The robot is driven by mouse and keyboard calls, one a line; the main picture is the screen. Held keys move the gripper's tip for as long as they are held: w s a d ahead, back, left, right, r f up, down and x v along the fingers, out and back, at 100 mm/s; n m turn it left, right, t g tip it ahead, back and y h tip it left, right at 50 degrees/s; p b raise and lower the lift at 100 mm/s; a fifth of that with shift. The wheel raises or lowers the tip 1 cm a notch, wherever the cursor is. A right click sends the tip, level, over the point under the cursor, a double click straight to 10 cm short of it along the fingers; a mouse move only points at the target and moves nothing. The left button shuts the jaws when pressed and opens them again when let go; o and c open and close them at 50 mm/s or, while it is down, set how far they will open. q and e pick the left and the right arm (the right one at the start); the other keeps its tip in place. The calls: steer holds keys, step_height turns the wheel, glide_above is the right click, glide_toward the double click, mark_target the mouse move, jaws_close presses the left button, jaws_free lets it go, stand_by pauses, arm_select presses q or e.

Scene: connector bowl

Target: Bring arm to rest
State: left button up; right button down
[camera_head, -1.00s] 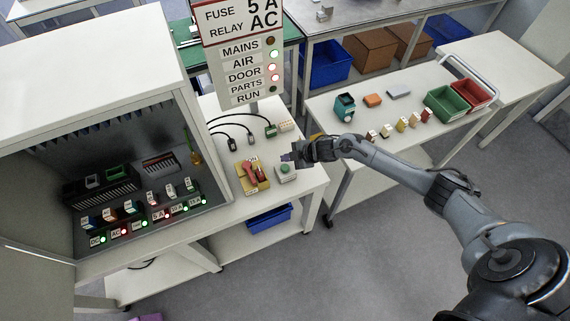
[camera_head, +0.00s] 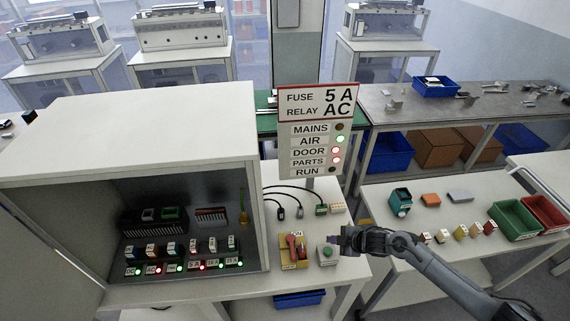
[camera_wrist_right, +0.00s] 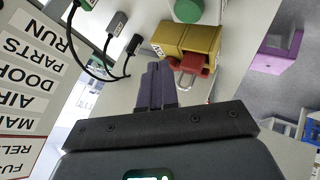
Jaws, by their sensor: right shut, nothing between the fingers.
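My right arm reaches in from the lower right in the head view. Its right gripper (camera_head: 345,236) is over the right edge of the white bench (camera_head: 348,270), just right of the green push button (camera_head: 327,250). In the right wrist view its two fingers (camera_wrist_right: 155,72) are together with nothing between them. The yellow switch box with a red handle (camera_head: 293,250) stands left of the button; it also shows in the right wrist view (camera_wrist_right: 187,42), beyond the fingers. My left gripper is in neither view.
A sign panel (camera_head: 318,130) rises behind the switch box. An open-fronted cabinet (camera_head: 130,130) takes the left side. On the right table (camera_head: 445,205) are small blocks, a green bin (camera_head: 514,221) and a red bin (camera_head: 546,213). A floor gap separates bench and table.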

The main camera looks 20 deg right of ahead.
steer(key=s+a+f+g+y, duration=0.2)
steer(key=s+a+f, duration=0.7)
steer(key=s+a, duration=0.15)
steer(key=s+a+r+m+t, duration=0.1)
steer(key=s+a+r+m, duration=0.3)
steer(key=s+a, duration=0.75)
steer(key=s+d+r+m+g+h, duration=0.2)
steer(key=s+d+r+m+h, duration=0.15)
steer(key=r, duration=0.45)
steer(key=s+d+r+m+g+h, duration=0.2)
steer(key=s+d+r+m, duration=0.25)
steer(key=r, duration=0.25)
step_height(320, 180, up, 14)
steer(key=p, duration=1.4)
steer(key=shift+w+a, duration=0.25)
steer(key=shift+a, duration=0.2)
